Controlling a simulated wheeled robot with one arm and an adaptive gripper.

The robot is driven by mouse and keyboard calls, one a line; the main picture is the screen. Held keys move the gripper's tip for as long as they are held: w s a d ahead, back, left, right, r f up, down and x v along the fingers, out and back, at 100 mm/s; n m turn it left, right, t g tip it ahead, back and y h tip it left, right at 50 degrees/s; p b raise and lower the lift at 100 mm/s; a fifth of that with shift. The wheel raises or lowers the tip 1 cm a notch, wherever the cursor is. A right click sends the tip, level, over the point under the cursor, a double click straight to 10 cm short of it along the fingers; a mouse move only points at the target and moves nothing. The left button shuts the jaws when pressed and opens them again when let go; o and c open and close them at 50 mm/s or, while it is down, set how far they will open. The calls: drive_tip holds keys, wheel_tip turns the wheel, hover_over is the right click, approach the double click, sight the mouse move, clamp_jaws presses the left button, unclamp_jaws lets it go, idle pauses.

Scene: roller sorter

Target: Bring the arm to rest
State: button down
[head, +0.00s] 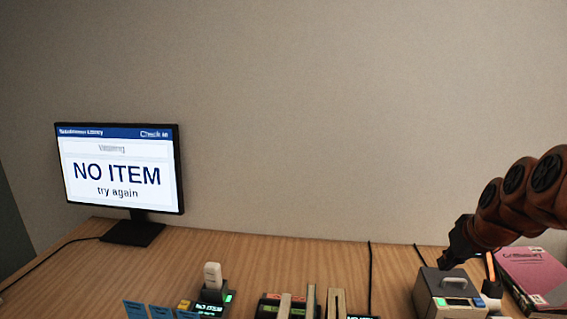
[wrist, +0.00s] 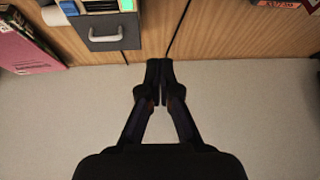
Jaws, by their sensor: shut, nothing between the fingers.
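My gripper (wrist: 159,64) is shut and empty in the wrist view, its two fingertips pressed together. In the head view my gripper (head: 447,262) is at the right, pointing down and left, close to the grey box with a handle (head: 450,290) in the picture. The wrist view shows the same box (wrist: 105,32) left of the fingertips, apart from them. My orange-brown arm reaches in from the right edge.
A monitor (head: 120,168) reading "NO ITEM try again" stands at the left of the wooden desk (head: 260,256). A scanner (head: 212,285), blue cards (head: 160,311) and several small devices line the front. A pink book (head: 530,272) lies far right. Cables run up the wall side.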

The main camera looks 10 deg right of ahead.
drive_tip(key=s+a+f+n+g+y+p, duration=0.15)
drive_tip(key=s+a, duration=0.25)
drive_tip(key=a, duration=0.6)
drive_tip(key=s+a+f+g+p, duration=0.1)
drive_tip(key=s+a+g, duration=0.1)
drive_tip(key=s+a, duration=0.2)
drive_tip(key=s+a+f+g+h+p, duration=0.1)
drive_tip(key=s+a, duration=0.3)
drive_tip(key=s, duration=0.6)
drive_tip(key=s+a+f+g+p, duration=0.1)
drive_tip(key=s+a+g, duration=0.2)
drive_tip(key=s, duration=0.4)
drive_tip(key=shift+a+f, duration=0.35)
drive_tip(key=shift+a, duration=0.15)
drive_tip(key=shift+n, duration=0.25)
